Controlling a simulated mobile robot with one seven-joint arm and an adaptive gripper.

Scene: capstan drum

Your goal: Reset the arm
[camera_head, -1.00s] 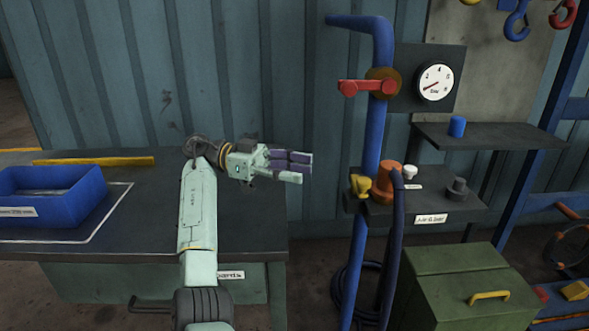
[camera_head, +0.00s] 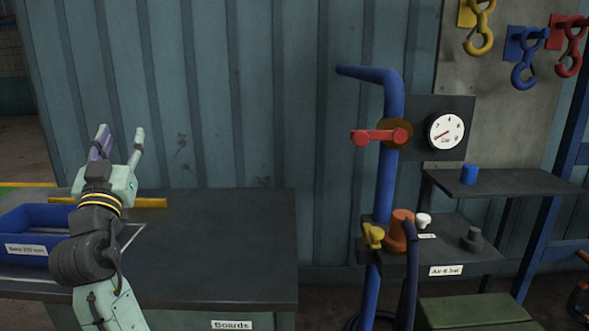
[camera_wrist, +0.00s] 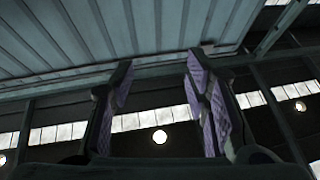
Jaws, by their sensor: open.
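My gripper (camera_head: 121,143) is in the head view at the left, raised above the dark table (camera_head: 220,240) with its fingers pointing up. Its two fingers are spread apart and nothing is between them. In the wrist view the purple-padded fingers (camera_wrist: 160,90) also stand apart and empty. Behind them that view shows corrugated metal, roof beams and bright windows. My forearm hides part of the blue bin and the table's left side.
A blue bin (camera_head: 25,250) and a yellow bar (camera_head: 150,203) are on the table. To the right stand a blue pipe (camera_head: 384,180) with a red valve handle (camera_head: 380,136), a gauge (camera_head: 446,132) and shelves with small parts. Hooks (camera_head: 522,70) hang at upper right. The table's right half is clear.

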